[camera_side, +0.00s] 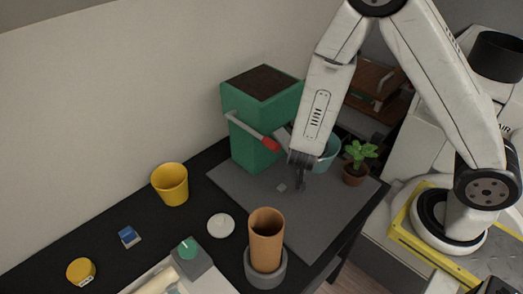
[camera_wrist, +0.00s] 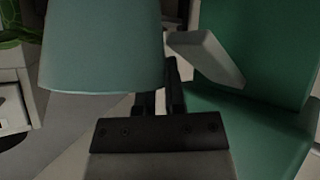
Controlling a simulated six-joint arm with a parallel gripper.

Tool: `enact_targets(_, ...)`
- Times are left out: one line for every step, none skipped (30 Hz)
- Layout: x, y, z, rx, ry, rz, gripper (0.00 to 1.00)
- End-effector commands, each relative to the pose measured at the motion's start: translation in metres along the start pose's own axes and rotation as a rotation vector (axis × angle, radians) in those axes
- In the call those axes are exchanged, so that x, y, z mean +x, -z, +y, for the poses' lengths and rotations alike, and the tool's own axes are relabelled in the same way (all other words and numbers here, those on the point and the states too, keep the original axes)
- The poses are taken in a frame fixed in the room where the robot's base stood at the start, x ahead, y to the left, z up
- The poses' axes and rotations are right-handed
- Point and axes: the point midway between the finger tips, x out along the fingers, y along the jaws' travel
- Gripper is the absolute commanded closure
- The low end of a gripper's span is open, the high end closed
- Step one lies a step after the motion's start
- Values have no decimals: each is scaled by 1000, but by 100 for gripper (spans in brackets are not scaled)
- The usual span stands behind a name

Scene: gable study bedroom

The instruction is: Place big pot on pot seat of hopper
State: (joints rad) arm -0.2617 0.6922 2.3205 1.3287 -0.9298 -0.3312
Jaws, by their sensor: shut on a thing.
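The hopper is a tall green box (camera_side: 250,140) filled with dark soil, with a red-tipped lever (camera_side: 268,143) and a pale chute (camera_wrist: 205,58) on its front. The big pot seems to be the teal pot (camera_side: 330,153), partly hidden behind my gripper (camera_side: 299,182) in the side view. It fills the upper left of the wrist view (camera_wrist: 105,45). My gripper is shut on the pot's wall, near the chute. A flat green part (camera_wrist: 240,130) of the hopper, perhaps the pot seat, lies low at right in the wrist view. I cannot tell whether the pot touches it.
A leafy plant in a brown pot (camera_side: 354,173) stands close to the right of the teal pot. A yellow pot (camera_side: 170,185) and a white disc (camera_side: 221,225) are at left.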

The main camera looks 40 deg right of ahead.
Motion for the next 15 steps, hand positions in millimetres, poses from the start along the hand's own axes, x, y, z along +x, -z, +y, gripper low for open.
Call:
enact_targets(5, 6, 2, -1, 5, 1, 100)
enact_targets(7, 10, 3, -6, 13, 2, 100)
enact_targets(10, 14, 4, -12, 23, 3, 100)
enact_targets(13, 18, 4, -18, 32, 3, 100)
enact_targets(15, 21, 5, -25, 41, 3, 100)
enact_targets(18, 25, 5, -33, 53, 4, 100)
enact_targets(21, 29, 6, -38, 61, 5, 100)
enact_targets(23, 33, 7, -44, 71, 6, 100)
enact_targets(27, 38, 8, -53, 84, 6, 100)
enact_targets(29, 41, 9, -60, 95, 7, 100)
enact_targets(32, 45, 10, -67, 105, 8, 100)
enact_targets(35, 50, 11, -76, 119, 8, 100)
enact_targets(37, 53, 12, -84, 129, 9, 100)
enact_targets(39, 56, 13, -91, 139, 10, 100)
enact_targets(41, 60, 14, -100, 152, 10, 100)
